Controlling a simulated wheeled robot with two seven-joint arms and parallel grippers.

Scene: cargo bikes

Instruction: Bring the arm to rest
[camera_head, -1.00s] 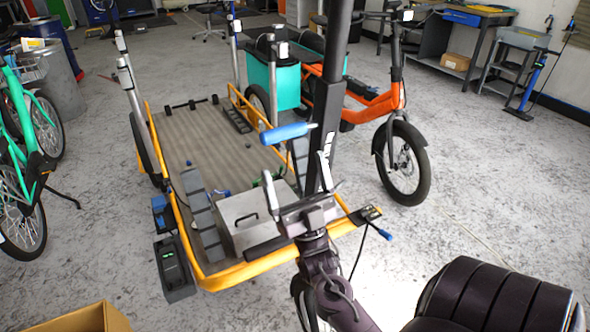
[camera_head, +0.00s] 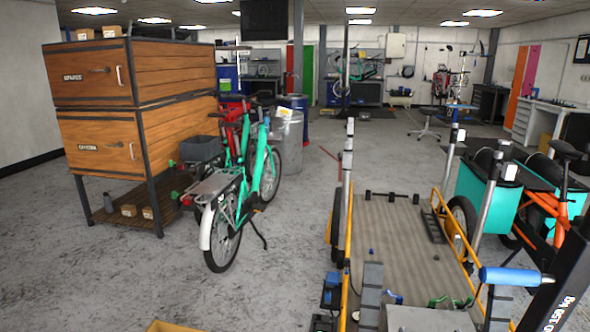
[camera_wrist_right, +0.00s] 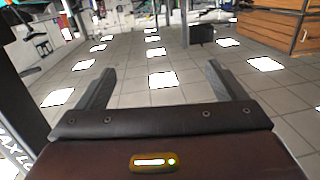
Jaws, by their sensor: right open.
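My right gripper (camera_wrist_right: 157,88) shows in the right wrist view. Its two dark fingers stand wide apart with nothing between them. Behind the fingers, the tiled ceiling with bright light panels fills most of that view, and the room appears upside down. Neither gripper shows in the head view, and my left gripper is in no view.
A cargo bike with a flat bed (camera_head: 395,235) stands at the lower right. A dark post (camera_head: 562,285) with a blue handle (camera_head: 510,276) is beside it. Green bikes (camera_head: 235,200) and a wooden cabinet (camera_head: 135,100) stand left. Floor between is clear.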

